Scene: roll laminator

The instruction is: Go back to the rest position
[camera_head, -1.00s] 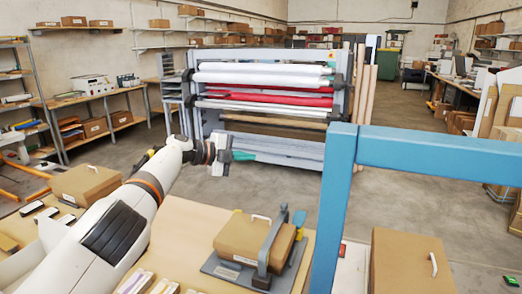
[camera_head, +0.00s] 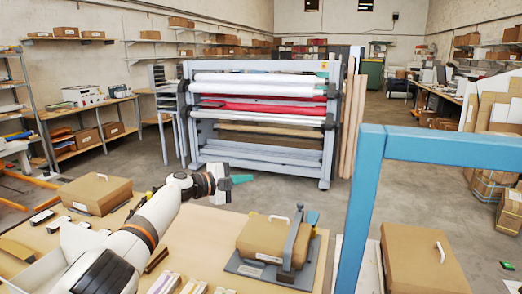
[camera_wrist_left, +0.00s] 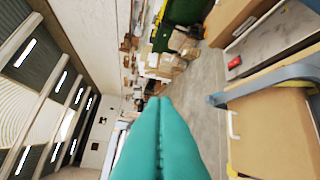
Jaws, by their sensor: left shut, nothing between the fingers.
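My left gripper (camera_head: 238,180) has teal fingers and is held up over the far edge of the table, in front of the roll laminator (camera_head: 265,110). In the left wrist view its teal fingers (camera_wrist_left: 160,110) lie pressed together with nothing between them. My left arm reaches in from the lower left of the head view. My right gripper does not show in either view.
A cardboard box in a grey clamp (camera_head: 268,240) stands on the table (camera_head: 190,240). Another box (camera_head: 95,193) is at left. A blue frame (camera_head: 365,200) rises at right, beside a box (camera_head: 420,262). Open floor lies between table and laminator.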

